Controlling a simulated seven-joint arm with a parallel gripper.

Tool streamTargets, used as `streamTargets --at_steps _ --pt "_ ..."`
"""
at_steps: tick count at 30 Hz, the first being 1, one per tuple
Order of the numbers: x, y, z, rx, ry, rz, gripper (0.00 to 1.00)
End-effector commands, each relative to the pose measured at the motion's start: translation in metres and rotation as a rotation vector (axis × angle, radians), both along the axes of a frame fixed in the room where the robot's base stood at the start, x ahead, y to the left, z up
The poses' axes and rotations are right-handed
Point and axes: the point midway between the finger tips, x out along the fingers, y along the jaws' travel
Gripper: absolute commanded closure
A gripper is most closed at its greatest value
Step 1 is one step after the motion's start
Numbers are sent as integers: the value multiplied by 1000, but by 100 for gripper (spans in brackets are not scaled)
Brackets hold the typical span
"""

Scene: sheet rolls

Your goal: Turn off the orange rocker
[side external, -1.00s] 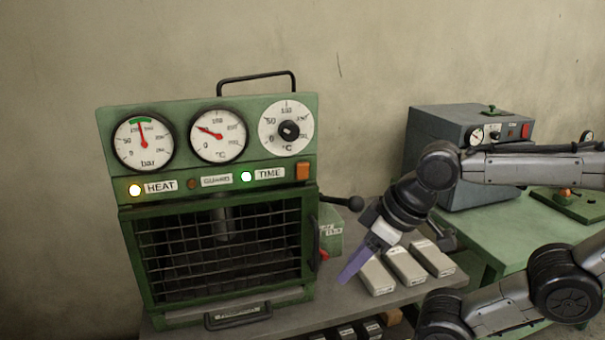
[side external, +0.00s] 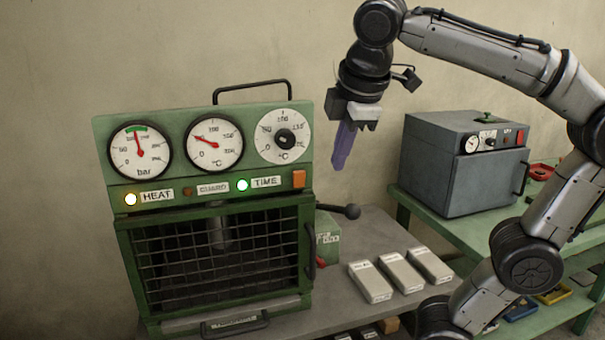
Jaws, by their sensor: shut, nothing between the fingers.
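The orange rocker (side external: 299,179) sits at the right end of the label row on the green press's (side external: 204,190) front panel. Whether it is pressed on or off is too small to tell. My gripper (side external: 340,165) hangs pointing down, its purple fingers shut and empty. In the picture it is to the right of the rocker and its tips are slightly higher, apart from the panel. The HEAT lamp (side external: 130,199) glows yellow-white and the TIME lamp (side external: 242,185) glows green-white. The GUARD lamp (side external: 187,191) is dark.
Three gauges or dials line the panel's top. A black-knobbed lever (side external: 350,211) sticks out at the press's right. Several pale blocks (side external: 401,271) lie on the grey bench (side external: 372,228). A grey oven (side external: 464,160) stands on a green table (side external: 440,218) behind at right.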

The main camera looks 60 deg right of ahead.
Motion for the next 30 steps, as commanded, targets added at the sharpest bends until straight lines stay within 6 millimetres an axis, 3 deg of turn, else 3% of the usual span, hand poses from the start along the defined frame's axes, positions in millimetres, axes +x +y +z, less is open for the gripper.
streamTargets --at_steps 3,6,20,26,30 --pt "19 4 15 -24 0 21 100" --pt "30 9 17 -27 3 35 100" --pt "33 12 12 -26 15 46 100" --pt "39 6 -6 -26 18 43 100" --pt "46 -3 -29 -26 19 42 100"
